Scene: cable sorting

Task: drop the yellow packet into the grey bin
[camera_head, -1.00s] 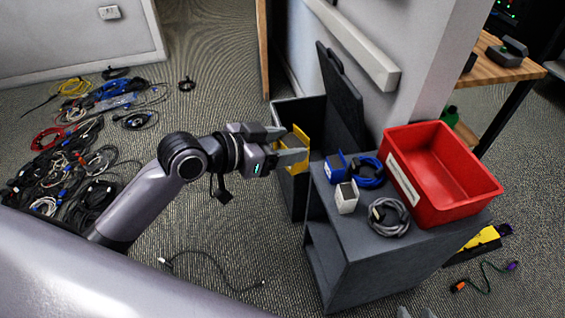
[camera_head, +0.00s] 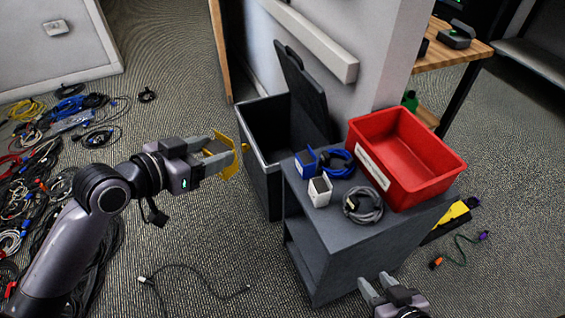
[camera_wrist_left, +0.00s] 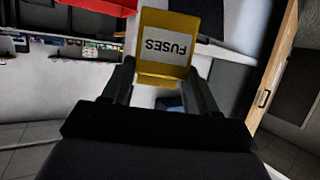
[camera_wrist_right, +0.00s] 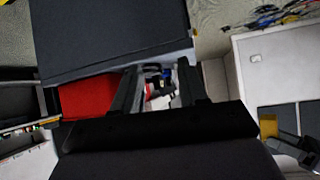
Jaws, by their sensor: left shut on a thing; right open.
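The yellow packet (camera_head: 226,160) is held in my left gripper (camera_head: 219,155), which is shut on it. In the left wrist view the packet (camera_wrist_left: 165,72) shows a white label reading FUSES between the fingers. The grey bin (camera_head: 258,150) stands just right of the packet, its lid raised at the back and its dark inside partly visible. The packet is beside the bin, left of its near wall, not over the opening. My right gripper (camera_head: 380,284) is open and empty at the bottom, in front of the grey cart.
The grey cart (camera_head: 318,240) right of the bin carries a red crate (camera_head: 437,186), a blue cable (camera_head: 337,163), a grey cable (camera_head: 363,205) and a white adapter (camera_head: 319,190). Many cables (camera_head: 30,180) lie on the floor at left. A yellow case (camera_head: 452,213) lies behind the cart.

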